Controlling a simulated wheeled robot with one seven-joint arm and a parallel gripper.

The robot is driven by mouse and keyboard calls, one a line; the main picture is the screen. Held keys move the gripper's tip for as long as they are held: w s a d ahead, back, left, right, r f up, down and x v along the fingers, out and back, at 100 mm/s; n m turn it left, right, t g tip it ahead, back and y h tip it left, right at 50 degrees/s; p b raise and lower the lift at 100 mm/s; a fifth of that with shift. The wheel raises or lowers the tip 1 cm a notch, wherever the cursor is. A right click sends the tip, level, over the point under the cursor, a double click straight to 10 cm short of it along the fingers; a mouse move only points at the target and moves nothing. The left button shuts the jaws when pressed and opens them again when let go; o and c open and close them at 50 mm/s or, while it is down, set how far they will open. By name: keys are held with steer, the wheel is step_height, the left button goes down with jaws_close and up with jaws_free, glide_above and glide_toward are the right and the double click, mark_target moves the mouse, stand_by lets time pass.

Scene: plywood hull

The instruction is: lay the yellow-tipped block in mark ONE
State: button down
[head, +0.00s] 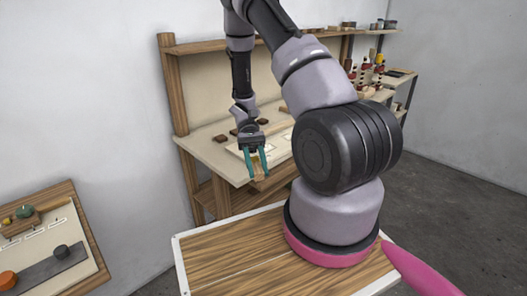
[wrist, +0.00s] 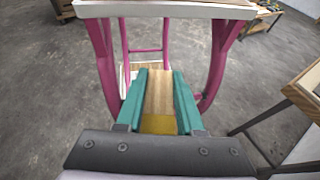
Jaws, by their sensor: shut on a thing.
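My gripper (head: 258,176) hangs in front of the workbench, pointing down, with teal fingers. It is shut on a wooden block (head: 259,170). In the wrist view the block (wrist: 159,93) lies lengthwise between the two fingers (wrist: 159,78), with its yellow end (wrist: 158,124) nearest the palm. Mark ONE cannot be made out. A pale board with small outlined marks (head: 40,240) is at the lower left of the head view, its lettering too small to read. Another pale panel on the workbench is partly hidden by my arm.
The workbench (head: 205,150) has a raised back panel and carries several small dark pieces. The left board holds a green round piece (head: 24,211), an orange disc (head: 7,280) and a dark knob (head: 62,252). Shelves (head: 400,85) stand at the back right. Grey floor (head: 440,200) lies open at right.

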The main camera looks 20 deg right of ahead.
steer(key=w+d+n+t+h, duration=0.1)
steer(key=w+d+n+h, duration=0.1)
steer(key=d+n+h, duration=0.8)
steer(key=n+t+h, duration=0.5)
steer(key=n+t, duration=0.9)
steer(key=t, duration=0.3)
glide_above(267, 148)
step_height(267, 148, down, 3)
steer(key=shift+d+r, duration=0.1)
steer(key=shift+r, duration=0.05)
steer(key=shift+h, duration=0.3)
steer(key=shift+f, duration=2.35)
steer(key=shift+f, duration=0.1)
steer(key=c, duration=0.5)
jaws_free()
